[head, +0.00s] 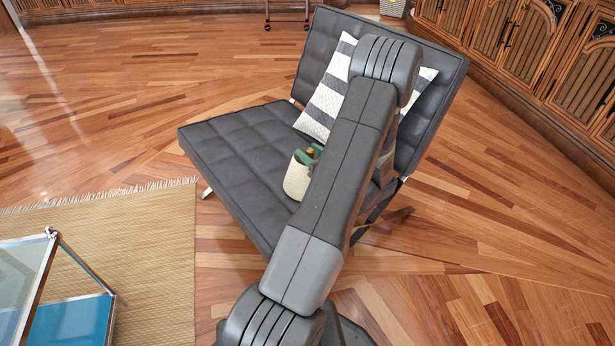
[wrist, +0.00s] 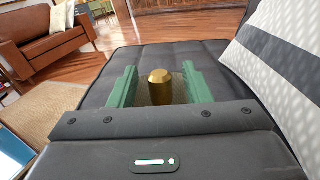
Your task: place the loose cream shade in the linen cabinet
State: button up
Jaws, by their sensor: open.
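The cream shade (head: 296,181) sits on the seat of the dark tufted lounge chair in the head view, partly hidden behind my arm. The green fingers of my gripper (head: 311,153) are at the shade's top. In the wrist view my gripper (wrist: 160,82) is open, with one green finger on each side of a brass-coloured fitting (wrist: 159,88). A dull brownish surface shows around the fitting; I cannot tell whether it is the shade. I cannot tell whether the fingers touch anything. Carved wooden cabinets (head: 538,50) line the upper right; I cannot tell whether one is the linen cabinet.
The dark chair (head: 232,146) holds a striped cushion (head: 329,95) beside my arm. A glass-topped table (head: 25,262) stands on a woven rug (head: 130,235) at lower left. Wooden floor is clear between the chair and cabinets. A brown sofa (wrist: 40,45) shows in the wrist view.

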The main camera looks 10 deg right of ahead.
jog(key=shift+w, duration=0.2)
grip_shut()
